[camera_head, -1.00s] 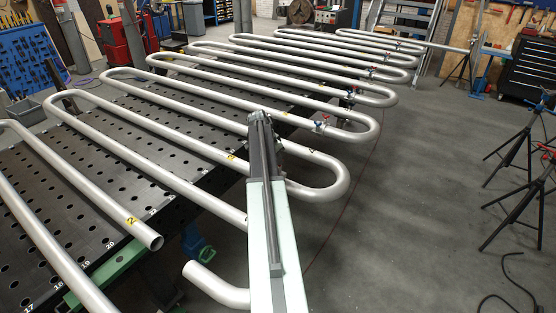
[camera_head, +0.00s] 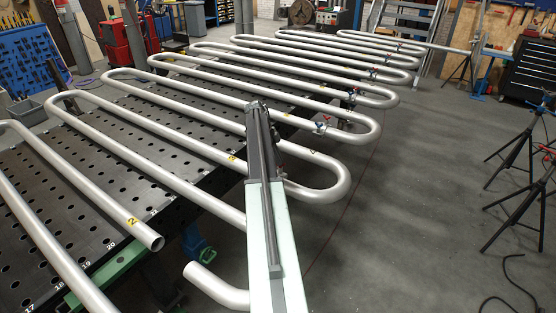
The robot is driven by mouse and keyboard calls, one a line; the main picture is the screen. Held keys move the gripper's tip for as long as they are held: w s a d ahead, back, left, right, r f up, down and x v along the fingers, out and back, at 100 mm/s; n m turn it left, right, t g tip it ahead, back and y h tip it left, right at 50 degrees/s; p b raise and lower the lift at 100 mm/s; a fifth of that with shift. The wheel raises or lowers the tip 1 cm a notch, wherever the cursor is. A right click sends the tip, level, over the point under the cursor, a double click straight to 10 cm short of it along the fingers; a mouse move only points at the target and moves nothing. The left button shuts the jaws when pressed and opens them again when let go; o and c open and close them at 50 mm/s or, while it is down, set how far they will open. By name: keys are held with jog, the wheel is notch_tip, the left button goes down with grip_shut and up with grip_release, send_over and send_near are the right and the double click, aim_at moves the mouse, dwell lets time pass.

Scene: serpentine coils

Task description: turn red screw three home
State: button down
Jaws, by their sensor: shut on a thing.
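The silver serpentine coil (camera_head: 110,139) lies across the dark perforated table, with small yellow number labels on its tubes. My arm reaches from the bottom middle to the coil's near right bends. My gripper (camera_head: 276,134) shows only in part as dark shapes beside the arm's far end; its fingertips are hidden. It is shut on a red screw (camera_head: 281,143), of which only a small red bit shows. The number at that screw cannot be read. Another clamp with red and blue parts (camera_head: 320,126) sits on the tube beyond, and similar small ones sit farther back.
The perforated table (camera_head: 60,205) fills the left. A cut tube end (camera_head: 155,242) and a short bent tube (camera_head: 215,286) are near the front. Black tripod stands (camera_head: 520,165) are at the right.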

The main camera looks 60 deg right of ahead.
jog(key=shift+d+m+y, duration=0.3)
jog(key=shift+m+y, duration=0.1)
jog(key=shift+m, duration=0.8)
jog(key=c, duration=1.6)
grip_release()
jog(key=shift+a, duration=0.1)
jog(key=p+v, duration=0.7)
jog(key=v, duration=0.1)
jog(key=shift+f, duration=0.1)
